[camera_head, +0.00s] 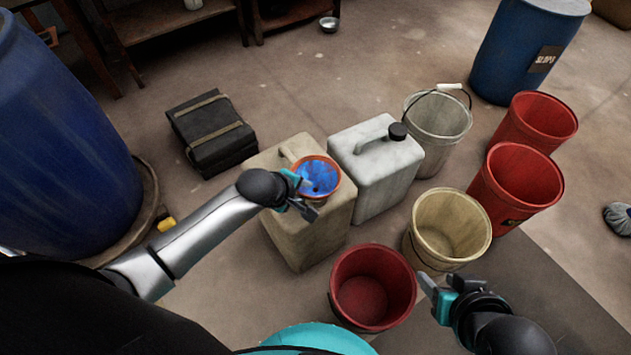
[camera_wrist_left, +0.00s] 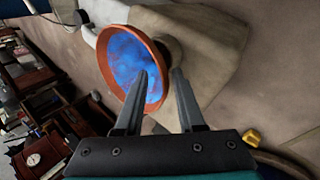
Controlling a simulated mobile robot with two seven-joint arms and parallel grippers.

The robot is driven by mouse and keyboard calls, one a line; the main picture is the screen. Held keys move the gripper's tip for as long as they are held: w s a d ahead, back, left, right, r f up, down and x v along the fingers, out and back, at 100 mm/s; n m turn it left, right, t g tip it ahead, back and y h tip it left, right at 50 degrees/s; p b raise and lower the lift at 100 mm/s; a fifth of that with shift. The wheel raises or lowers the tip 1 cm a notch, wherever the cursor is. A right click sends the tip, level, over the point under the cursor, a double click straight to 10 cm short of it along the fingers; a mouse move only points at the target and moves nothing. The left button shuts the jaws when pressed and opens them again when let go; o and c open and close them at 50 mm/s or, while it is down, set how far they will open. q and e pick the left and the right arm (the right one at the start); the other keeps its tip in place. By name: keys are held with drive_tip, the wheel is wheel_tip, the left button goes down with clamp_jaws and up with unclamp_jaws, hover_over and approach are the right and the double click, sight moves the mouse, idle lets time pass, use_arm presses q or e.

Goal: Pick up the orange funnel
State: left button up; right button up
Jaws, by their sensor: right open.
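The orange funnel (camera_head: 318,172), with a mottled blue inside, sits at the mouth of a beige jerrycan (camera_head: 300,236). My left gripper (camera_head: 306,200) is at the funnel's near side. In the left wrist view, the funnel (camera_wrist_left: 124,62) faces the camera, tilted in the picture. There my left gripper (camera_wrist_left: 162,72) is open, with one finger over the blue inside and the other outside the rim. I cannot tell whether either finger touches it. My right gripper (camera_head: 440,284) is open and empty, right of the front red bucket. The funnel's spout is hidden.
A white jerrycan (camera_head: 376,172) with a black cap stands right of the beige one. Red buckets (camera_head: 372,290), a cream bucket (camera_head: 449,232) and a grey bucket (camera_head: 438,120) stand around. A large blue barrel (camera_head: 55,140) is at left, a black case (camera_head: 212,132) behind.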

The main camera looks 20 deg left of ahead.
use_arm(q)
clamp_jaws()
idle(1.2)
